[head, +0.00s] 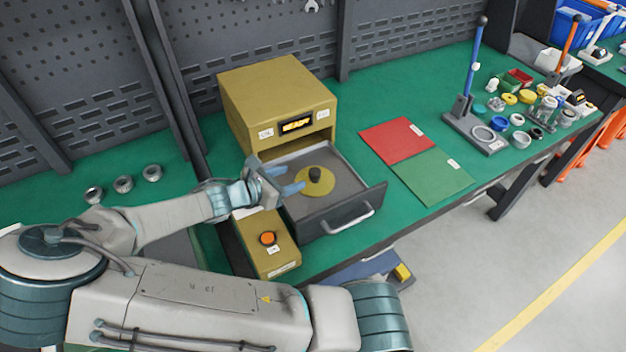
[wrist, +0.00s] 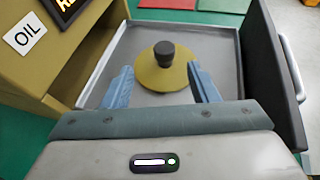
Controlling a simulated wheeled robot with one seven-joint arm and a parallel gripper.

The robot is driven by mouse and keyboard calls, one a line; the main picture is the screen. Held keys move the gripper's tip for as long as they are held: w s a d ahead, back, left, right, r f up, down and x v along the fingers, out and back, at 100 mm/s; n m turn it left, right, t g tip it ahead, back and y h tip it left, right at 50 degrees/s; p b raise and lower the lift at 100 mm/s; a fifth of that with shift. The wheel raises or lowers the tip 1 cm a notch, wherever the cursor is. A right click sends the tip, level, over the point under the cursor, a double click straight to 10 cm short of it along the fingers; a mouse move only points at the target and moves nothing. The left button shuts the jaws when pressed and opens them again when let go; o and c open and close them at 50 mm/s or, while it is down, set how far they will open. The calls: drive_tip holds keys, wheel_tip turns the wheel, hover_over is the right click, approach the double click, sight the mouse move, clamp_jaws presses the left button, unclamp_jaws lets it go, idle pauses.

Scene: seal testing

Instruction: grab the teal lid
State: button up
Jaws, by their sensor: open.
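My gripper (head: 286,180) is open, with its two blue fingers over the pulled-out drawer of the yellow machine. In the wrist view the open gripper (wrist: 160,78) has its fingers on either side of a mustard-yellow disc (wrist: 150,79) with a black knob, and nothing is held. The disc lies flat on the drawer floor, and it also shows in the head view (head: 325,186). A small teal round piece (head: 478,110), which may be the teal lid, lies among small parts at the far right of the bench, well away from my gripper. It is too small to make out clearly.
The drawer (head: 342,222) stands open below the yellow machine (head: 275,95). A button box (head: 268,255) is beside it. Red (head: 397,140) and green (head: 432,176) mats lie to the right. A stand with a blue post (head: 473,70) is near the small parts.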

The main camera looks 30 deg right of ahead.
sight(314, 172)
drive_tip(key=x, duration=0.6)
drive_tip(key=shift+d, duration=0.15)
drive_tip(key=shift+s+p+x, duration=0.15)
drive_tip(key=shift+p+x, duration=0.1)
drive_tip(key=shift+x, duration=0.7)
drive_tip(key=shift+s+p+x, duration=0.2)
drive_tip(key=shift+x, duration=0.8)
drive_tip(key=shift+w+d+f, duration=0.2)
drive_tip(key=shift+d+f, duration=0.2)
drive_tip(key=shift+d, duration=0.2)
clamp_jaws()
